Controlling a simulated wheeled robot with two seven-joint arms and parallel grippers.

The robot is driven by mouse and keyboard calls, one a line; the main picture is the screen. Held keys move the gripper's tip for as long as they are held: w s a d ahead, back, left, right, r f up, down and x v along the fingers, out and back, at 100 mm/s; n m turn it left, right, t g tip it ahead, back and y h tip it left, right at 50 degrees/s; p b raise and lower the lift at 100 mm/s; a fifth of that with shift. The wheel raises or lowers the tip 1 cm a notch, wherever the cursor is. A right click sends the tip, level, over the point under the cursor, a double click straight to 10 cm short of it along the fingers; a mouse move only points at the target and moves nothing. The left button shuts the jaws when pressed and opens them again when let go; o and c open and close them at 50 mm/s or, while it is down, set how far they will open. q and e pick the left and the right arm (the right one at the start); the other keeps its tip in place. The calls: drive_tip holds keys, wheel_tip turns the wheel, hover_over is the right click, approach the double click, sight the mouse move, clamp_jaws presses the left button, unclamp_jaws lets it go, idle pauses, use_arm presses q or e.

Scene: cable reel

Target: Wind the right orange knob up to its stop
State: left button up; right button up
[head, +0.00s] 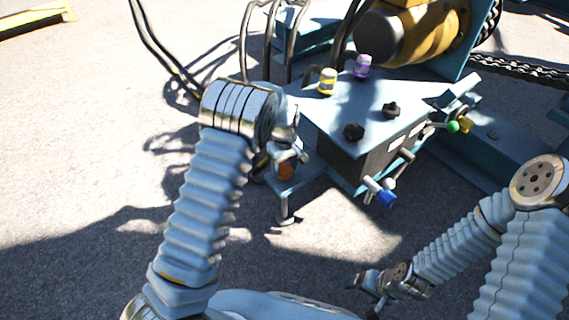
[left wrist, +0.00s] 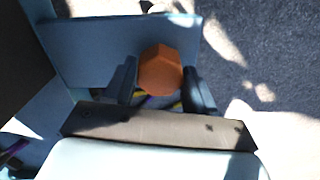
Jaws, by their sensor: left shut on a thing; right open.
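An orange faceted knob (head: 286,171) sits at a small blue plate on the left side of the machine, partly covered by my left gripper (head: 280,162). In the left wrist view the orange knob (left wrist: 160,69) lies between the two dark fingers of my left gripper (left wrist: 160,88), which is shut on it. I cannot tell how far the knob is turned. My right gripper (head: 370,288) is open and empty at the lower right, low and apart from the machine. No second orange knob shows clearly.
The blue control box (head: 345,105) carries a yellow knob (head: 327,81), a purple knob (head: 362,66) and two black knobs. A blue-tipped lever (head: 386,197) and a green-tipped lever (head: 453,127) stick out in front. Cables rise behind. The ground at left is mostly clear.

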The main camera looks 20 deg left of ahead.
sight(285, 167)
use_arm(q)
drive_tip(key=n+p, duration=0.2)
drive_tip(key=n, duration=0.4)
drive_tip(key=shift+r, duration=0.15)
drive_tip(key=n+p, duration=0.2)
drive_tip(key=n, duration=0.4)
idle(0.3)
drive_tip(key=o, duration=1)
wheel_tip(285, 167, up, 14)
drive_tip(key=p, duration=0.1)
drive_tip(key=shift+f, duration=0.2)
